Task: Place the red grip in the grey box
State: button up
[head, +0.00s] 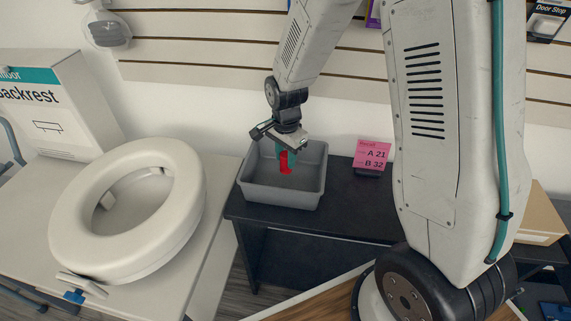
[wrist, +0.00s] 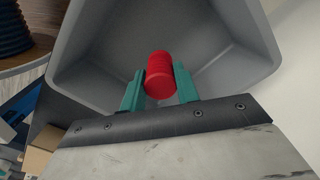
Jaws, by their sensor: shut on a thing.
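The red grip (head: 285,162) is held between the teal fingers of my gripper (head: 284,153), pointing downward. In the wrist view the red grip (wrist: 160,75) sits between the two teal fingertips (wrist: 160,88). The grey box (head: 262,195) stands on a dark table, open at the top. The grip is over or inside the box's opening; its lower end shows against the box's inside. In the wrist view the grey box (wrist: 90,50) surrounds the grip on the far side. I cannot tell whether the grip touches the box floor.
A pink sign (head: 372,154) stands on the dark table (head: 345,205) right of the box. A white raised toilet seat (head: 65,225) and a backrest carton (head: 60,110) are on a white surface at left. A slatted wall (head: 190,50) is behind. The table front right of the box is clear.

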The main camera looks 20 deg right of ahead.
jog(key=shift+s+f, duration=0.1)
jog(key=shift+f, duration=2)
jog(key=shift+f, duration=0.1)
jog(key=o, duration=1)
jog(key=shift+c, duration=0.2)
